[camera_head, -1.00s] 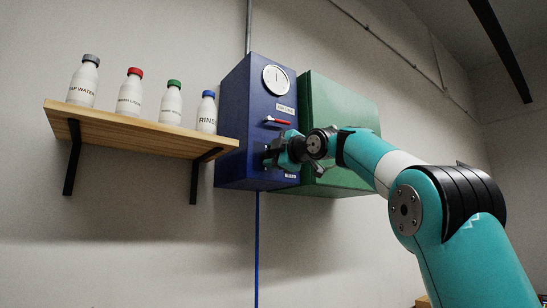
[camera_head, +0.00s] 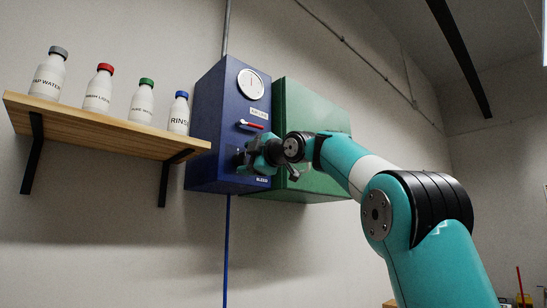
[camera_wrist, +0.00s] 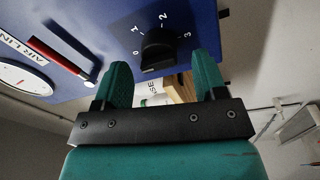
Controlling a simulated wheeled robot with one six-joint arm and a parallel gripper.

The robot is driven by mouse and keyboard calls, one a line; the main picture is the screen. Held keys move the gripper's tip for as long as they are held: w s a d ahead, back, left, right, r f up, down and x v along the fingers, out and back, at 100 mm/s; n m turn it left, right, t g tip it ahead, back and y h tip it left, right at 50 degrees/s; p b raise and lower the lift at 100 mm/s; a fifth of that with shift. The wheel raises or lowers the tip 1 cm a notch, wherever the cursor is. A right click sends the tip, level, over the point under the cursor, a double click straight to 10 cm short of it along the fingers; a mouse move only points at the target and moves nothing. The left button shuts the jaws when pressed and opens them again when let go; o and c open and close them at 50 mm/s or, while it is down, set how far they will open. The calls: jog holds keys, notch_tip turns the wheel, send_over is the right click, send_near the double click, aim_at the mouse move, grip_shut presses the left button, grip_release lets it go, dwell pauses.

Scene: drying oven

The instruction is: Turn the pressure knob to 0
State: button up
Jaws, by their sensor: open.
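The pressure knob (camera_wrist: 158,46) is black and sits on the face of the blue box (camera_head: 216,135), with the marks 0, 1, 2 and 3 around it in the wrist view. I cannot clearly tell which mark it points to. My gripper (camera_wrist: 160,64) is open, with one teal finger on each side of the knob's lower part in the picture. I see no clear contact between fingers and knob. In the head view my gripper (camera_head: 246,158) is at the lower part of the box face and hides the knob.
A round white gauge (camera_head: 251,84) and a red-handled valve (camera_head: 250,126) sit above on the same face. A green cabinet (camera_head: 312,115) adjoins at right. A wooden shelf (camera_head: 100,127) with several white bottles is close at left.

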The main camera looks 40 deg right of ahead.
jog(key=s+d+f+b, duration=0.1)
jog(key=s+b, duration=0.3)
jog(key=s, duration=1.1)
jog(key=shift+s, duration=0.3)
jog(key=shift+d+f, duration=0.1)
jog(key=w+a+f+m+g+y, duration=0.1)
jog(key=a+f+m+g, duration=0.15)
jog(key=a+f, duration=0.5)
jog(key=w+a+f+m+g+y, duration=0.15)
jog(key=a+f+g, duration=0.3)
jog(key=f, duration=0.65)
jog(key=w+a+f+m+g+y, duration=0.1)
jog(key=a+f+m+g+y, duration=0.15)
jog(key=a+f, duration=0.6)
jog(key=s+a+f+m+g+h, duration=0.1)
jog(key=s+a+f+g, duration=0.2)
jog(key=s+f, duration=0.8)
jog(key=s+a+f+m+g+h+p, duration=0.1)
jog(key=s+a+f+g, duration=0.3)
jog(key=s+f, duration=0.6)
notch_tip(320, 180, down, 3)
jog(key=shift+s+a+f+m+g, duration=0.15)
jog(key=shift+s+m+g, duration=0.25)
jog(key=shift+g, duration=0.75)
